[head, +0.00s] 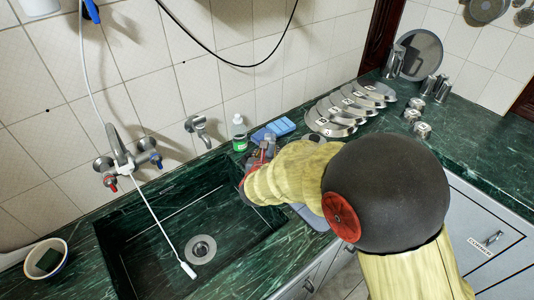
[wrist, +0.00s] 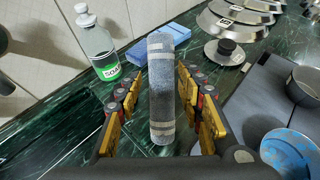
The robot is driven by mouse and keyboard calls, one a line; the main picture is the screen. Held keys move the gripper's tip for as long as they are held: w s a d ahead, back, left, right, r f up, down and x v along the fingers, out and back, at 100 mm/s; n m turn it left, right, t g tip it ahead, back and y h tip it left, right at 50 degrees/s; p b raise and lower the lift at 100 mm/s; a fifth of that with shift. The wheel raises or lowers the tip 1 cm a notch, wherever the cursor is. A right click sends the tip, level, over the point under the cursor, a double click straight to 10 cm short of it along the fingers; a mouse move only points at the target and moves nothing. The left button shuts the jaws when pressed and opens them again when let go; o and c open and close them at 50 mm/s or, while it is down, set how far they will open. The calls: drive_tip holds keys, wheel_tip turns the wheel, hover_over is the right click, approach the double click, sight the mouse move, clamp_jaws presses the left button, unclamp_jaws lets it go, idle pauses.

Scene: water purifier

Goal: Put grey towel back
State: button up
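The grey towel (wrist: 161,90) is a rolled cylinder with lighter bands, seen in the middle of the wrist view. My gripper (wrist: 160,92) has its two yellow-padded fingers spread, one on each side of the towel. Narrow gaps show between the towel and the fingers, so it does not look gripped. Whether the towel rests on the counter is hard to tell. In the head view my gripper (head: 262,152) is over the counter by the sink's right edge, partly hidden by my arm, and I cannot make out the towel there.
Several metal lids (head: 340,110) line the wall. A dark pot (wrist: 304,86) and a blue round item (wrist: 290,152) are at right. The sink (head: 190,235) is at left.

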drive_tip(key=shift+o, duration=0.7)
drive_tip(key=shift+r, duration=0.25)
drive_tip(key=p+v, duration=0.4)
drive_tip(key=v, duration=0.8)
drive_tip(key=s+d+r+m+g+h, duration=0.2)
drive_tip(key=s+d+r+m+g, duration=0.15)
drive_tip(key=s+d+m, duration=0.45)
drive_tip(key=s+d+r+m+g+h, duration=0.25)
drive_tip(key=d+r+m, duration=0.25)
drive_tip(key=d+m, duration=0.6)
drive_tip(key=s+a+r+m+y, duration=0.1)
drive_tip(key=s+r+m+y, duration=0.1)
drive_tip(key=s+m, duration=0.5)
drive_tip(key=s+a+r+m+g+y, duration=0.1)
drive_tip(key=s+a+r+m+y, duration=0.1)
drive_tip(key=s+m+y, duration=0.3)
drive_tip(key=s+m, duration=0.2)
drive_tip(key=s, duration=0.1)
drive_tip(key=shift+a+m, duration=0.35)
drive_tip(key=shift+m, duration=0.05)
